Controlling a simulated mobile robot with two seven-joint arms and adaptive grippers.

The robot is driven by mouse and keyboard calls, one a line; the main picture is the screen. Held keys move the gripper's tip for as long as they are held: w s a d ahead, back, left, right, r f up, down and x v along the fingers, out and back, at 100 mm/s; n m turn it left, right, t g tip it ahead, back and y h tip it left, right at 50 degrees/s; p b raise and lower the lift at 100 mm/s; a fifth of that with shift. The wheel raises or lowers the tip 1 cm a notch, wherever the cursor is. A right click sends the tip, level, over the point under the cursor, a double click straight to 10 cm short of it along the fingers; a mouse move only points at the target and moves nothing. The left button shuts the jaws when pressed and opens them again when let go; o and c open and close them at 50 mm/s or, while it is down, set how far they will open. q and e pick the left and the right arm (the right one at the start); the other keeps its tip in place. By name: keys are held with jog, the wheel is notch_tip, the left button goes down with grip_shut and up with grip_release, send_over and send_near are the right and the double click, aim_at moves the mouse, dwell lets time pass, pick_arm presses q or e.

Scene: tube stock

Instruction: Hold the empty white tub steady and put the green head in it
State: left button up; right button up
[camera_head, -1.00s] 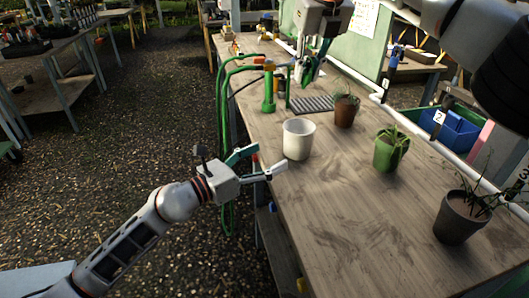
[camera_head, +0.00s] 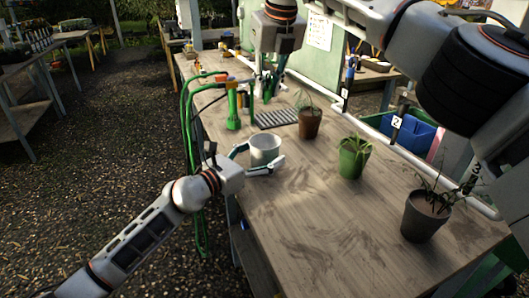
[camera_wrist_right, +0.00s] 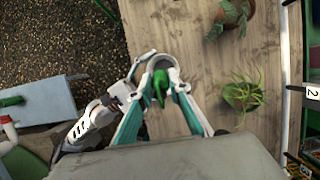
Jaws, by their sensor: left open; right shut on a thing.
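The white tub (camera_head: 265,147) stands upright on the wooden bench near its left edge. My left gripper (camera_head: 262,158) is open, with one finger on each side of the tub; I cannot tell whether they touch it. My right gripper (camera_head: 270,92) is above the bench, beyond the tub in the head view. In the right wrist view, the right gripper (camera_wrist_right: 161,88) is shut on the green head (camera_wrist_right: 160,80), which shows in front of the tub's round rim. The head is hard to make out in the head view.
A green hose fitting (camera_head: 233,115) with hoses stands left of a dark ribbed tray (camera_head: 276,119). A brown pot (camera_head: 310,125), a green pot (camera_head: 351,163) and a dark pot (camera_head: 424,218) hold plants along the right. The bench's front middle is clear.

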pick_arm(q)
jog(key=shift+w+d, duration=0.3)
jog(key=c, duration=1.2)
pick_arm(e)
jog(key=shift+f, duration=0.1)
notch_tip(320, 180, down, 13)
jog(key=shift+r, duration=0.2)
dwell(0.6)
jog(key=o, duration=0.9)
jog(key=shift+c, duration=0.2)
